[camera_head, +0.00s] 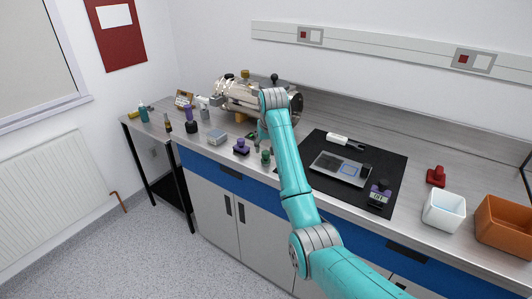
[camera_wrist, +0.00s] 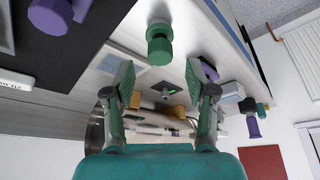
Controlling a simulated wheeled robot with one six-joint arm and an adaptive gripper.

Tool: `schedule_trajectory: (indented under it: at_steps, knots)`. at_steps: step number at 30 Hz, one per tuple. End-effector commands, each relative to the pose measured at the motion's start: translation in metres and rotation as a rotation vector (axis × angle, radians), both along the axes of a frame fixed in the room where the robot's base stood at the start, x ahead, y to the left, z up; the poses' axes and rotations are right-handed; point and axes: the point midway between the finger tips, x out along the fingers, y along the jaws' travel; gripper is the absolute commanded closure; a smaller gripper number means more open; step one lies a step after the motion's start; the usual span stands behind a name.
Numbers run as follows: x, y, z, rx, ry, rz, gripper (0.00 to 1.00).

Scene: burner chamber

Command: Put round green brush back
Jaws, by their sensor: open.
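A green round-headed piece that looks like the round green brush (camera_head: 266,157) stands on the worktop near the front edge, just left of my forearm. In the wrist view the green piece (camera_wrist: 159,47) lies just beyond my fingertips, roughly centred between them. My gripper (camera_wrist: 160,80) is open, with nothing between its fingers. In the head view my arm partly hides the gripper. The metal burner chamber (camera_head: 236,96) lies behind my wrist at the back of the worktop.
A purple-topped piece (camera_head: 241,147) stands left of the green one, with a grey-blue box (camera_head: 217,137) further left. A black mat (camera_head: 330,180) bearing several items lies right of my arm. A white bin (camera_head: 443,211) and an orange bin (camera_head: 500,222) stand far right.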

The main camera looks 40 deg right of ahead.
Motion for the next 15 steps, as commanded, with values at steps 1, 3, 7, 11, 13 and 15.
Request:
schedule_trajectory:
  at_steps: [1, 3, 7, 11, 13, 15]
  knots:
    - [-0.003, 0.002, 0.011, -0.001, -0.003, 0.0, 0.44]
    - [-0.008, 0.004, 0.024, -0.001, -0.003, 0.0, 0.44]
    - [-0.016, 0.008, 0.045, -0.001, -0.003, 0.0, 0.44]
    - [-0.022, 0.01, 0.058, 0.0, -0.001, 0.0, 0.44]
    - [-0.023, 0.011, 0.063, 0.0, -0.001, 0.0, 0.44]
    - [-0.024, 0.012, 0.065, 0.0, 0.0, 0.0, 0.44]
